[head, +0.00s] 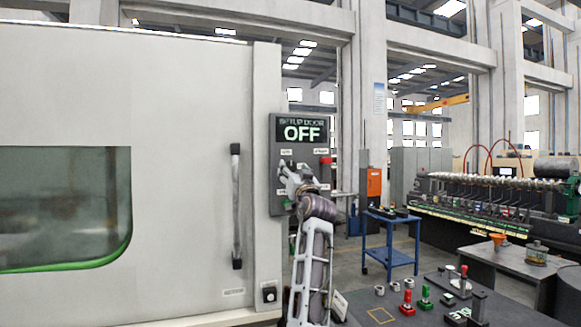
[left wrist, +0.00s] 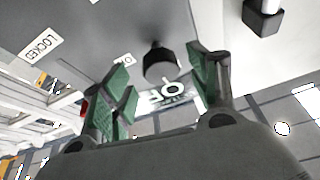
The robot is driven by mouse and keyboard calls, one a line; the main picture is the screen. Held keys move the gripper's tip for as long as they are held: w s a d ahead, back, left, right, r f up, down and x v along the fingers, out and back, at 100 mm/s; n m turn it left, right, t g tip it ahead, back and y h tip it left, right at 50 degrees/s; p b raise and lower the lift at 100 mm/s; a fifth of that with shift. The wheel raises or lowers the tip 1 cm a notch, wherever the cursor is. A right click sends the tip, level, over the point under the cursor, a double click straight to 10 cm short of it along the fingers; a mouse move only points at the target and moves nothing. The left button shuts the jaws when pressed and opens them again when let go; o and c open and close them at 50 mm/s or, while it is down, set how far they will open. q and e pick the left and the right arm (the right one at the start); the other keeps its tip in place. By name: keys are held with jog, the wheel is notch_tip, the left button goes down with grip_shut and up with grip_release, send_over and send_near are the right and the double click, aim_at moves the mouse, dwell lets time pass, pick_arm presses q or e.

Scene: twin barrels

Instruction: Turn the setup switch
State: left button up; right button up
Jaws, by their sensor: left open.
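The grey control panel (head: 274,130) stands beside the machine door, and its display (head: 302,131) reads "SETUP DOOR OFF". My left gripper (head: 292,180) is in front of the panel and hides part of its controls. In the left wrist view my left gripper (left wrist: 165,88) is open, with green pads on its fingers. A round black knob (left wrist: 158,62) shows between and beyond the fingertips; I cannot tell whether they touch it. A "LOCKED" label (left wrist: 42,47) lies to its left. Which knob is the setup switch is not readable. My right gripper is not in view.
A red control (head: 325,160) is on the panel's right side. The door handle (head: 236,205) is left of the panel. A blue cart (head: 390,238) and a dark table (head: 395,311) with small red and green parts stand at the right.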

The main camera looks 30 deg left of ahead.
aim_at(291, 168)
pick_arm(q)
jog(key=shift+x, duration=0.95)
jog(key=shift+w+a+r, duration=0.15)
jog(key=shift+w+a, duration=0.05)
jog(key=shift+a, duration=0.05)
jog(key=shift+w+a+r+p, duration=0.2)
jog(key=shift+w+a+p, duration=0.1)
jog(key=shift+a, duration=0.05)
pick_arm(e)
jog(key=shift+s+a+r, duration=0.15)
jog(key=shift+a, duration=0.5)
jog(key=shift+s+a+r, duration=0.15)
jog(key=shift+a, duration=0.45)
pick_arm(q)
jog(key=shift+c, duration=0.4)
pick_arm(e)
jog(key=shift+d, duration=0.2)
pick_arm(q)
jog(key=c, duration=0.9)
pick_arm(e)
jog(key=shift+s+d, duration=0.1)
